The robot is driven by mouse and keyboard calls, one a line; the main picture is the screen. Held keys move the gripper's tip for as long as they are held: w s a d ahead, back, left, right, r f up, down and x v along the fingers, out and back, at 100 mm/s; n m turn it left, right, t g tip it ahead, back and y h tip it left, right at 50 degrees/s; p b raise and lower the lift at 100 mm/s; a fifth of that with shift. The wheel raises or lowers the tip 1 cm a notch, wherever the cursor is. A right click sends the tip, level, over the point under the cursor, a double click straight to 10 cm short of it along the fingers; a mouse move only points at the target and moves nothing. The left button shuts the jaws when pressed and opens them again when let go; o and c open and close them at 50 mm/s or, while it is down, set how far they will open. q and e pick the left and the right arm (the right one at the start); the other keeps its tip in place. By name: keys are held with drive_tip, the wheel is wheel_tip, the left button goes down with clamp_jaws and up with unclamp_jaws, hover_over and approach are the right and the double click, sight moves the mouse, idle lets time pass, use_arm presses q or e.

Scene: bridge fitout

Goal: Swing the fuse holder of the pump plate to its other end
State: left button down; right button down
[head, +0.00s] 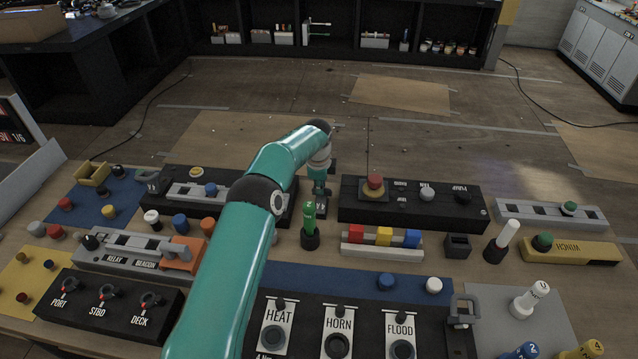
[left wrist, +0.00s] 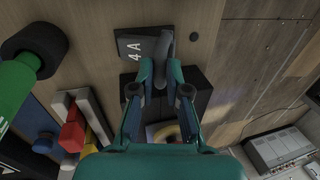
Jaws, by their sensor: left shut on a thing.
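The pump plate (head: 415,212) is a long black panel with a red mushroom button, a pale button and a dark knob; its lettering reads upside down. At its left end, a small black tile marked 4 A shows in the left wrist view (left wrist: 130,47). A dark grey fuse holder (left wrist: 166,46) stands over that tile's edge. My left gripper (head: 321,187) is low at the plate's left end. In the left wrist view its fingers (left wrist: 160,75) are closed around the fuse holder, hiding its lower part. My right gripper is not in view.
A green handle (head: 309,212) stands upright in a black collar, close to my left gripper. A tray of red, yellow and blue blocks (head: 383,252) lies in front of the pump plate. Another black panel (head: 222,180) lies to the left. Floor beyond the panels is clear.

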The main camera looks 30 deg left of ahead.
use_arm(q)
drive_tip(key=shift+w+a+r, duration=0.3)
drive_tip(key=shift+a+r, duration=0.05)
drive_tip(key=shift+r, duration=0.05)
drive_tip(key=c, duration=1.2)
unclamp_jaws()
drive_tip(key=shift+s+d+f, duration=0.1)
drive_tip(key=shift+d+f, duration=0.05)
drive_tip(key=shift+f, duration=0.05)
drive_tip(key=v, duration=1.2)
drive_tip(key=shift+d, duration=0.1)
drive_tip(key=shift+f, duration=0.1)
